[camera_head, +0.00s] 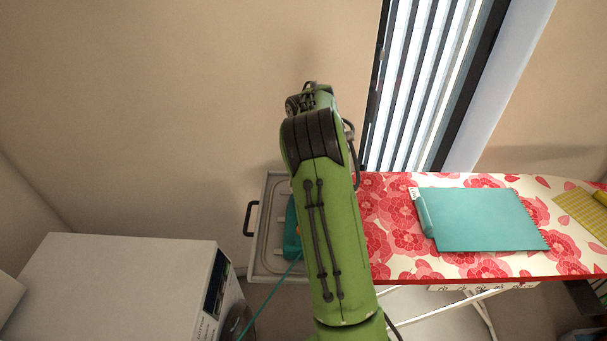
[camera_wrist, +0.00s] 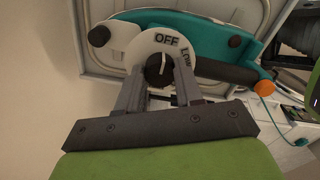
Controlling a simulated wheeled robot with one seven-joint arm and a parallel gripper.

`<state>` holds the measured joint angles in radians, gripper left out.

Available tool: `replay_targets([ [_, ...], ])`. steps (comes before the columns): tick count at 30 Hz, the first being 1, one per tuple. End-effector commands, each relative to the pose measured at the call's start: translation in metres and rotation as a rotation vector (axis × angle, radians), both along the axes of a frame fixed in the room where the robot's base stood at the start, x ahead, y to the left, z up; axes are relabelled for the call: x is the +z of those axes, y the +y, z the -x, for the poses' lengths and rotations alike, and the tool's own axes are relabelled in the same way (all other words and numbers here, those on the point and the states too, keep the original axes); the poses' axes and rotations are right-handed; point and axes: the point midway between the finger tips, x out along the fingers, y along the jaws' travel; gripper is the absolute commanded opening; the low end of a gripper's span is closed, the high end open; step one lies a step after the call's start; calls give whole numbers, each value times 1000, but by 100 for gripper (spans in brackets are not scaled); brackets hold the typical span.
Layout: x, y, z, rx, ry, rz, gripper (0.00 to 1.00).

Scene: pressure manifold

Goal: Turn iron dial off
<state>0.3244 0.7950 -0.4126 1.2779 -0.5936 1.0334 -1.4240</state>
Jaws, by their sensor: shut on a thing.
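The teal iron (camera_wrist: 213,32) lies on a grey tray in the wrist view. Its white dial plate (camera_wrist: 147,40) shows "OFF" at the top and another label to the right. The dark iron dial (camera_wrist: 156,75) sits in the plate's middle; a light mark on it points up, close to "OFF". My gripper (camera_wrist: 160,71) is shut on the dial, a finger on each side. In the head view the iron (camera_head: 291,232) is mostly hidden behind my green arm, and my gripper is hidden there.
The tray (camera_head: 265,222) is at the left end of the floral ironing board (camera_head: 395,265). A teal mat (camera_head: 485,218) lies on the board. A white machine (camera_head: 125,285) stands at left, a window (camera_head: 415,85) behind. The iron's cord (camera_head: 270,297) hangs down.

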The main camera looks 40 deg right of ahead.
Motion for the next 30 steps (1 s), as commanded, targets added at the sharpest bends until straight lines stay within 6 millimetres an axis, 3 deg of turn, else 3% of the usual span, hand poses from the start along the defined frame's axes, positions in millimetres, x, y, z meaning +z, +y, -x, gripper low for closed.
replay_targets([
  [2,0,0,0,1,1,0,5],
  [3,0,0,0,1,1,0,42],
  [7,0,0,0,0,1,0,61],
  [17,5,0,0,-1,0,0,61],
  [20,23,-1,0,-2,-3,1,61],
  [30,121,-1,0,-2,-3,1,61],
])
